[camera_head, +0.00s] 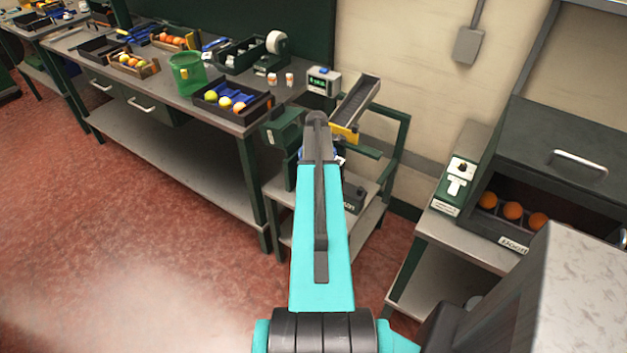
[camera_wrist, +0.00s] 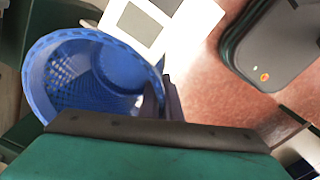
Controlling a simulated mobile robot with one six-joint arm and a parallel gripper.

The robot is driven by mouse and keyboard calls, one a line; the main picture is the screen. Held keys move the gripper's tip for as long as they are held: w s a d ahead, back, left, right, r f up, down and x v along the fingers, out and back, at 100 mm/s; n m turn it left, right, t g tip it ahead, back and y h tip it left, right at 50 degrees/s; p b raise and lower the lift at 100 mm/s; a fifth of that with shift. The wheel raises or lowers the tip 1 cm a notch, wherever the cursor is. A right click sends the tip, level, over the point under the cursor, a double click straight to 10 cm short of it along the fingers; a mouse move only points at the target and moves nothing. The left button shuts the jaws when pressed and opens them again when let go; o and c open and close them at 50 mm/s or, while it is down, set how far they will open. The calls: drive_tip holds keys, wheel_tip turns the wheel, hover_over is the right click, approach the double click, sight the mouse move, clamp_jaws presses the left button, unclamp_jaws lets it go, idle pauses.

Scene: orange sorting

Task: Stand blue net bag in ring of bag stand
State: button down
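The blue net bag (camera_wrist: 75,75) fills the left of the wrist view, its round mouth open towards the camera. My gripper (camera_wrist: 162,98) has its two dark fingers close together at the bag's right rim, with the rim seemingly pinched between them. In the head view my arm hides the gripper and nearly all of the bag; only a sliver of blue shows beside the arm. I cannot make out the ring of the bag stand in either view.
A small side table (camera_head: 368,215) with a sloped chute (camera_head: 357,100) stands behind my arm. The long bench (camera_head: 150,95) at left carries a green net container (camera_head: 187,72) and fruit crates. A dark cabinet (camera_head: 550,165) with oranges is at right. Red floor is free at left.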

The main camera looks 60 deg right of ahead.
drive_tip(key=shift+d, duration=0.5)
drive_tip(key=shift+f+b, duration=1.25)
drive_tip(key=shift+f, duration=1.25)
drive_tip(key=c, duration=1.9)
unclamp_jaws()
drive_tip(key=shift+r, duration=0.15)
wheel_tip(320, 180, up, 9)
drive_tip(key=p, duration=0.4)
drive_tip(key=shift+a, duration=0.15)
